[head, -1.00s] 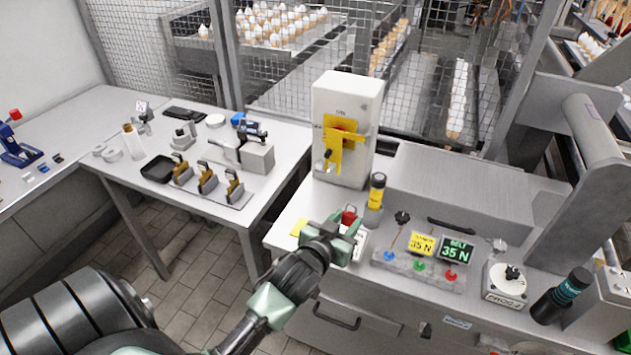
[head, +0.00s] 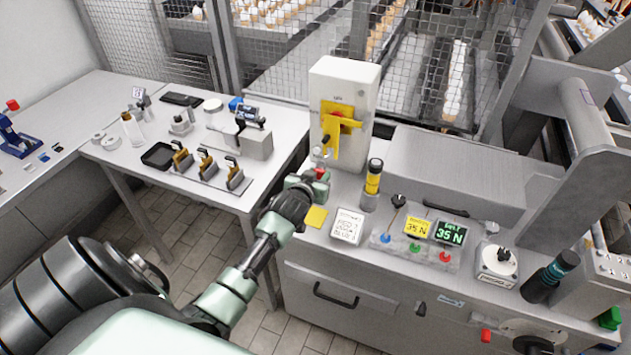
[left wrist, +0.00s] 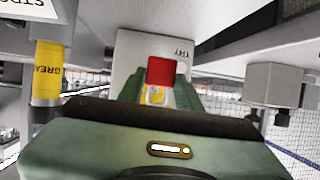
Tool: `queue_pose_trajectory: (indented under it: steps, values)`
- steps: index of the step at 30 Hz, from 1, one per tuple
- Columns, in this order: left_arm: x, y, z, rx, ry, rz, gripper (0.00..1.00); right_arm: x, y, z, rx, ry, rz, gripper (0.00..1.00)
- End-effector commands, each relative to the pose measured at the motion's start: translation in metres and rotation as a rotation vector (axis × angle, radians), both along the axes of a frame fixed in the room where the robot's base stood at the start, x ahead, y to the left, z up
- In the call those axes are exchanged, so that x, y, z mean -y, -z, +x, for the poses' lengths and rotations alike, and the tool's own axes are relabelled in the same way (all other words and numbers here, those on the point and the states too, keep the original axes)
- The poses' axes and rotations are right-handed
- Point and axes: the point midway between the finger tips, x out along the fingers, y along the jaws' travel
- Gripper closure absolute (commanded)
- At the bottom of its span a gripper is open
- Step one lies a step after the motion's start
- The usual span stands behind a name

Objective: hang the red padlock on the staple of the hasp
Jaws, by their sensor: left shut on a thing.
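My left gripper (head: 313,183) is shut on the red padlock (head: 320,174), in front of the lower part of the white switch box (head: 344,85). In the left wrist view the padlock (left wrist: 161,72) sits between the green fingers (left wrist: 160,90); its shackle cannot be made out. The box carries a yellow plate with a yellow handle (head: 338,140). A small metal fitting (head: 318,153) shows at the handle's lower left, just above the padlock; I cannot tell whether it is the hasp's staple. The padlock looks apart from it. My right gripper is not in view.
A yellow grease cylinder (head: 373,183) stands close to the right of my gripper. A white printed card (head: 347,227) and a yellow pad (head: 316,217) lie in front. A control strip (head: 415,250) with a lever is further right. The side table (head: 225,195) is at left.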

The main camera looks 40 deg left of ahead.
Motion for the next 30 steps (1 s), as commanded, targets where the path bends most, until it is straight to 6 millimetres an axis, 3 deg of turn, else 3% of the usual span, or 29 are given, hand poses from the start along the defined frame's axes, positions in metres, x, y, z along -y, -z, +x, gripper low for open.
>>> queue_pose_trajectory:
  steps: [7, 30]
  values:
    - [-0.004, 0.002, 0.015, 0.002, 0.0, 0.002, 1.0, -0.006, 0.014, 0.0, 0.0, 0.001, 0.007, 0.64]
    - [-0.013, 0.011, 0.056, 0.001, 0.0, 0.0, 1.0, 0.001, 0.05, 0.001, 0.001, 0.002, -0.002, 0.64]
